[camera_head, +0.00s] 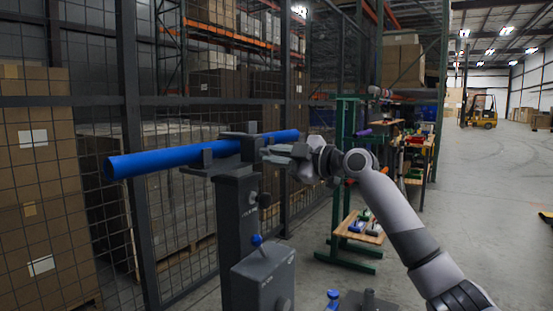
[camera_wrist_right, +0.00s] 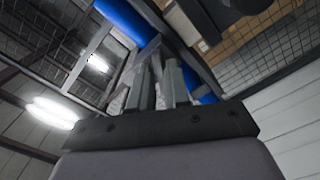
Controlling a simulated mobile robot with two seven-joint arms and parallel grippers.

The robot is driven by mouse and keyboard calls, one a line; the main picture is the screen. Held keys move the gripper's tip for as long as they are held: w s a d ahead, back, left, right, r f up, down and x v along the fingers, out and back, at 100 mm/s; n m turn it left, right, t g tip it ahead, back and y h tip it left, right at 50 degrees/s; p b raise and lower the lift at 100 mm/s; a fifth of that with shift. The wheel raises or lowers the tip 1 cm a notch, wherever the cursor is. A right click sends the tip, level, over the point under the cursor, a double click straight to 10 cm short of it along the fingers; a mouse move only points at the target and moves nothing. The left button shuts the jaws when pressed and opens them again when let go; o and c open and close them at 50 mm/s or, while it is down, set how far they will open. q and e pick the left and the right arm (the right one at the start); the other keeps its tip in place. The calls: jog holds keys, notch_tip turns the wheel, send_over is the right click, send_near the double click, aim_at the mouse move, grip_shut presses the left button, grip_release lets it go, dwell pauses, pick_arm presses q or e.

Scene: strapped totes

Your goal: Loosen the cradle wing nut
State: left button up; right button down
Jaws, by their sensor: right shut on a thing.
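A long blue tube (camera_head: 170,160) lies across a dark grey cradle (camera_head: 226,168) on top of a post (camera_head: 238,225). A clamp part (camera_head: 238,140) of the cradle sits over the tube. My right gripper (camera_head: 272,153) comes in from the right and is shut at the right side of the cradle. In the right wrist view its two fingers (camera_wrist_right: 165,82) point up at a grey bracket beside the blue tube (camera_wrist_right: 128,20). The wing nut itself is hidden between and behind the fingers. My left gripper is not in view.
A grey box (camera_head: 262,280) with a blue ball-topped lever (camera_head: 257,240) stands in front of the post. A wire mesh fence (camera_head: 60,100) runs behind it. A green rack (camera_head: 345,200) with a wooden shelf stands behind my right arm. Open floor lies at right.

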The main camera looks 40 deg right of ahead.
jog(key=shift+r+n, duration=0.1)
jog(key=shift+n, duration=0.4)
jog(key=c, duration=1.2)
grip_release()
jog(key=shift+c, duration=0.2)
jog(key=b+v, duration=0.1)
jog(key=v, duration=0.6)
jog(key=shift+b, duration=0.3)
jog(key=shift+s+d, duration=0.1)
jog(key=shift+s, duration=0.05)
